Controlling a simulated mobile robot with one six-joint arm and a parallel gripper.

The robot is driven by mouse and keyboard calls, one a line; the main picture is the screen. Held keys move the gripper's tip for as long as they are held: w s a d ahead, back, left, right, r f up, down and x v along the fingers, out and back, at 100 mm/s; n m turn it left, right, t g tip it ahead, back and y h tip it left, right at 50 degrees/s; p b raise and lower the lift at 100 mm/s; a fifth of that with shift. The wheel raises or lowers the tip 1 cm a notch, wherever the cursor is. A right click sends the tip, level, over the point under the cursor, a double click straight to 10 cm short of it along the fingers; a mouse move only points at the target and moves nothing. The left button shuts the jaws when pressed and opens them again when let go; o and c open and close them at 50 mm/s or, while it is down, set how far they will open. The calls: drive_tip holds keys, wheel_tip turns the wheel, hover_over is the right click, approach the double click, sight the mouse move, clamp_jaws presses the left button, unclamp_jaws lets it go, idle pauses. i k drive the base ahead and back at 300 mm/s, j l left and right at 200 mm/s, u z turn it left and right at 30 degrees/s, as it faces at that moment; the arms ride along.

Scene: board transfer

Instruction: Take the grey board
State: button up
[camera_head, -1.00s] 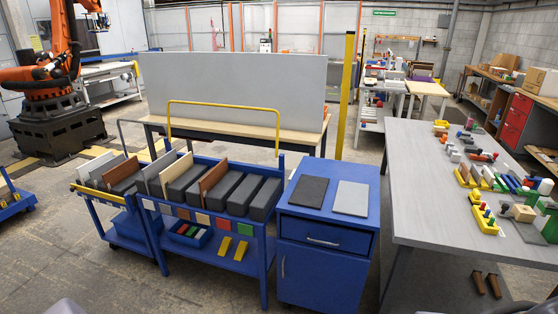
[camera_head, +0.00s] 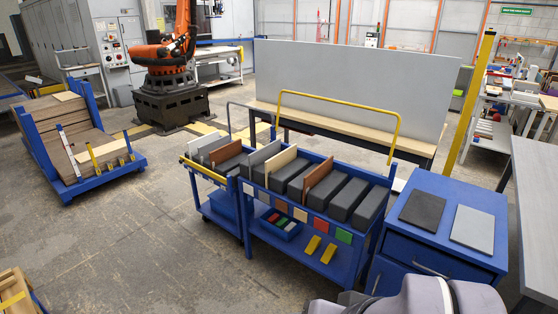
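A grey board (camera_head: 262,154) stands upright in a slot of the blue cart (camera_head: 352,262), left of a cream board (camera_head: 284,158) and a brown board (camera_head: 319,176). Dark grey blocks separate the slots. A flat light grey board (camera_head: 472,228) lies on top of the blue cabinet (camera_head: 456,188) at the right, beside a black board (camera_head: 423,210). Coloured squares mark the front of the cart. My gripper is not in view; a rounded grey part of my arm shows at the bottom right.
A smaller cart (camera_head: 218,212) with boards adjoins on the left. A large grey panel (camera_head: 350,85) stands on a table behind. An orange robot arm (camera_head: 160,52) and a blue trolley of boards (camera_head: 76,187) are further left.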

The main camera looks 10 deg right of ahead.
sight(256, 159)
drive_tip(key=i+j+z, duration=0.1)
drive_tip(key=i+j, duration=0.25)
drive_tip(key=i, duration=0.45)
drive_tip(key=i+j+z, duration=0.1)
drive_tip(key=i+j, duration=0.25)
drive_tip(key=i, duration=0.4)
drive_tip(key=i+j+z, duration=0.1)
drive_tip(key=i+j, duration=0.4)
drive_tip(key=i, duration=0.25)
drive_tip(key=i+j+z, duration=0.1)
drive_tip(key=i+j, duration=0.4)
drive_tip(key=i, duration=0.2)
drive_tip(key=i+j+z, duration=0.1)
drive_tip(key=i+j, duration=0.45)
drive_tip(key=i, duration=0.2)
